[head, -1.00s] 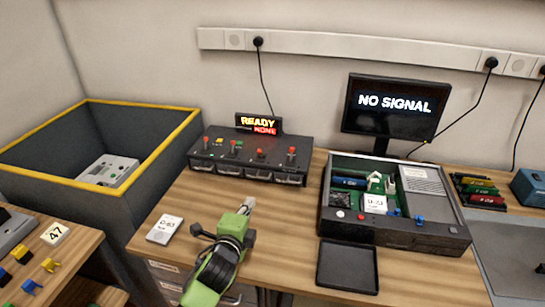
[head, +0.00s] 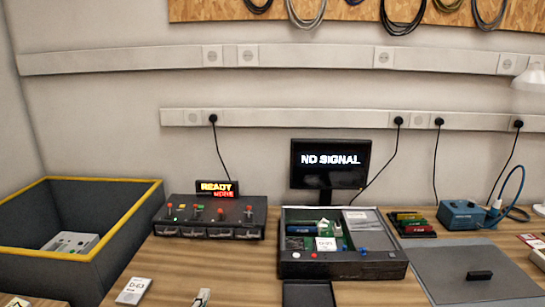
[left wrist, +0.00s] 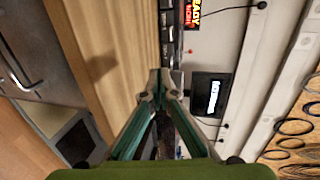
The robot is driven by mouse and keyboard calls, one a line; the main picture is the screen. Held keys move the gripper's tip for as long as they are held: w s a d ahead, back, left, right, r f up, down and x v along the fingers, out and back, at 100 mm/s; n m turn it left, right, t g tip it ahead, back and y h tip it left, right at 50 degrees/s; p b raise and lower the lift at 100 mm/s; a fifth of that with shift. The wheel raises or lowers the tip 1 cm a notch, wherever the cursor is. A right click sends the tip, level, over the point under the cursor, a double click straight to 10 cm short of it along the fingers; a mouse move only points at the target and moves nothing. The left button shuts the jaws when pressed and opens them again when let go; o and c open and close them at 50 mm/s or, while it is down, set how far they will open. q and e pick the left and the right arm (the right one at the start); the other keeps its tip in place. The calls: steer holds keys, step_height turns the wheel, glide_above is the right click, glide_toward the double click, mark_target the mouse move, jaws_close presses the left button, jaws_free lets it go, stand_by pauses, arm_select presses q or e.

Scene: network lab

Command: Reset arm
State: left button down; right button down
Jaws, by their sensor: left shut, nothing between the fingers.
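Only the tip of my left gripper (head: 203,294) shows in the head view, at the bottom edge in front of the black switch box. In the left wrist view my left gripper (left wrist: 158,82) has its fingers together with nothing between them. It is apart from the things on the wooden bench (left wrist: 105,65). The rest of my left arm is out of the head view. My right gripper is not in view.
The switch box (head: 210,231), reading READY, and an open device (head: 345,264) stand on the bench, with a black tray (head: 308,293) in front. A NO SIGNAL monitor (head: 330,181) stands behind. A yellow-rimmed bin (head: 118,222) is at left. A card (head: 133,290) lies near the front edge.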

arm_select(q)
steer(key=s+a+f+n+g, duration=0.1)
steer(key=s+f+n+g, duration=0.35)
steer(key=s, duration=0.75)
steer(key=s+a+f+n+g, duration=0.1)
steer(key=s+f+n+g, duration=0.4)
steer(key=s, duration=0.7)
steer(key=s+a+f+n+g, duration=0.1)
steer(key=s+f+n+g, duration=0.15)
steer(key=s+n, duration=0.6)
steer(key=s+f+m+g, duration=0.1)
steer(key=s+f, duration=0.1)
steer(key=f, duration=1.1)
steer(key=s+f+m, duration=0.1)
steer(key=s+f, duration=0.2)
steer(key=f, duration=1)
steer(key=s+a+f+g, duration=0.1)
steer(key=s+a+f, duration=0.1)
steer(key=s+f, duration=1.4)
steer(key=shift+s+a+f, duration=0.3)
steer(key=shift+s+f, duration=0.05)
steer(key=shift+s, duration=0.25)
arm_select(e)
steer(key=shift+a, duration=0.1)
